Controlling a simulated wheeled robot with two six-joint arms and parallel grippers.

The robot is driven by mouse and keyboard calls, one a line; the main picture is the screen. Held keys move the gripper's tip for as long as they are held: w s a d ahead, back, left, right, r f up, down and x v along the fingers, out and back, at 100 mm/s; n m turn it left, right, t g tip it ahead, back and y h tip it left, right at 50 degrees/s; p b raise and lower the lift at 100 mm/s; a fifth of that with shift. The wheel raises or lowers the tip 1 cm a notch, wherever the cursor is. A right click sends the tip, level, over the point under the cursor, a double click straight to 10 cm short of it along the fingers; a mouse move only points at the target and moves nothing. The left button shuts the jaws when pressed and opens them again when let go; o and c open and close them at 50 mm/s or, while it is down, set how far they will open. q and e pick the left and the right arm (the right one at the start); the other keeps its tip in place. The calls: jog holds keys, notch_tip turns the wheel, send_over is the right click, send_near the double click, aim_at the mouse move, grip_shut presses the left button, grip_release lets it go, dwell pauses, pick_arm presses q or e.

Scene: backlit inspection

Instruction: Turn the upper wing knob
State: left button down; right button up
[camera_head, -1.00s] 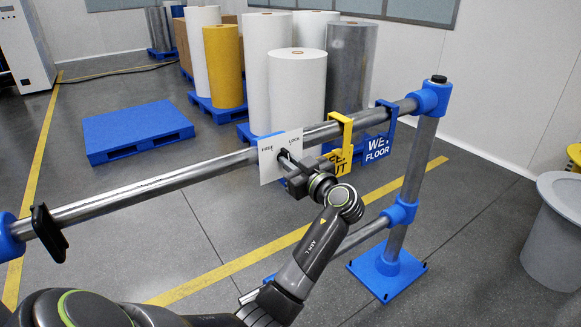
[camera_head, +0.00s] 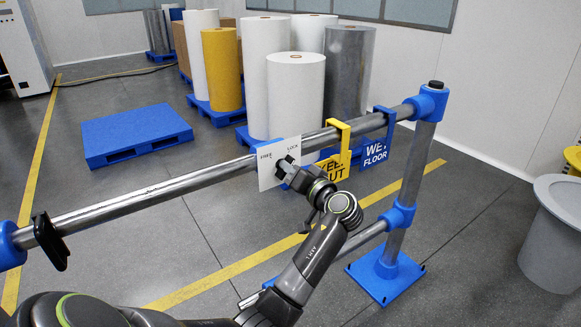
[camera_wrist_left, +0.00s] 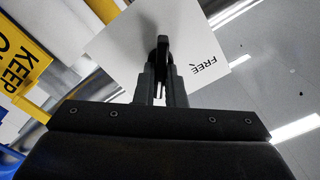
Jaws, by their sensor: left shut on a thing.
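The dark wing knob (camera_head: 282,163) sits on a white plate (camera_head: 266,178) printed FREE and LOCK, fixed on the upper steel rail. In the head view it is mostly covered by my left gripper (camera_head: 287,169). In the left wrist view the knob's dark wing (camera_wrist_left: 162,50) stands between the two fingers of my left gripper (camera_wrist_left: 161,80), which is shut on it. The word FREE shows tilted beside it on the plate (camera_wrist_left: 120,50). My right gripper is not in view.
The steel rail (camera_head: 150,190) runs between blue fittings. A yellow KEEP OUT sign (camera_head: 334,170) and a blue WET FLOOR sign (camera_head: 375,152) hang just right of the plate. A black handle (camera_head: 50,241) is on the rail at left. A grey bin (camera_head: 553,235) stands at right.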

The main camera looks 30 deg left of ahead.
pick_arm(q)
jog(key=shift+r+m, duration=0.1)
jog(key=shift+m, duration=0.4)
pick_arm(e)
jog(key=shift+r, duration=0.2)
pick_arm(q)
jog(key=c, duration=1.5)
grip_release()
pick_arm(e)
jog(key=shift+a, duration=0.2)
pick_arm(q)
jog(key=shift+f, duration=0.2)
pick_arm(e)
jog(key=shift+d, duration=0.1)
